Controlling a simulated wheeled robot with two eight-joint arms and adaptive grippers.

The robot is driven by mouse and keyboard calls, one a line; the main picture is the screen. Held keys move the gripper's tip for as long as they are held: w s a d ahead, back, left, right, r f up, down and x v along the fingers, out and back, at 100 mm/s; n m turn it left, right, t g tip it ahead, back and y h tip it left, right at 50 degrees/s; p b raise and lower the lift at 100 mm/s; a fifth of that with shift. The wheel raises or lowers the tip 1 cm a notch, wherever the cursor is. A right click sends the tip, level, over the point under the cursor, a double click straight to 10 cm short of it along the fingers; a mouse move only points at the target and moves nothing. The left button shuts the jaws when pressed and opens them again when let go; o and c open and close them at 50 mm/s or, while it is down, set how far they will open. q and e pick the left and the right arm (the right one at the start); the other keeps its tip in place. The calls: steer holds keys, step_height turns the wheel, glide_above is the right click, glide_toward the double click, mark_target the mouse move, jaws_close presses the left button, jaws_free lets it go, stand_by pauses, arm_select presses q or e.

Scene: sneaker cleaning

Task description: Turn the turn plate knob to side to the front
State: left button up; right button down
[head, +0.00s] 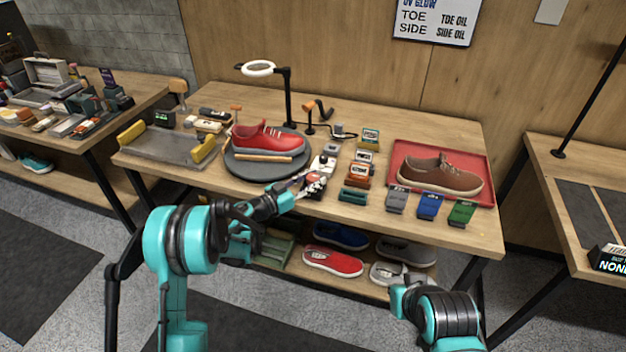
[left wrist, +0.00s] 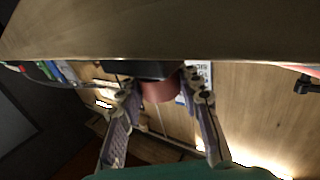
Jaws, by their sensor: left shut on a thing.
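My left gripper (head: 317,182) is at the table's front edge, right of the plate. In the left wrist view my left gripper (left wrist: 163,92) has its fingers on either side of a reddish round knob (left wrist: 160,91), shut on it. The knob's base is dark. Its marking is mostly hidden; part of a white label (left wrist: 203,72) shows beside it. My right gripper is not in view.
A ring lamp (head: 259,69) stands behind the plate. A grey tray (head: 165,150) lies to the left. Small labelled blocks (head: 357,173) stand to the right, before a red tray (head: 482,178) with a brown shoe (head: 438,173). More shoes lie on the shelf below.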

arm_select(q)
steer(key=shift+m+g+h, duration=0.5)
steer(key=shift+g, duration=0.2)
steer(key=o, duration=1.2)
steer(key=v, duration=1.2)
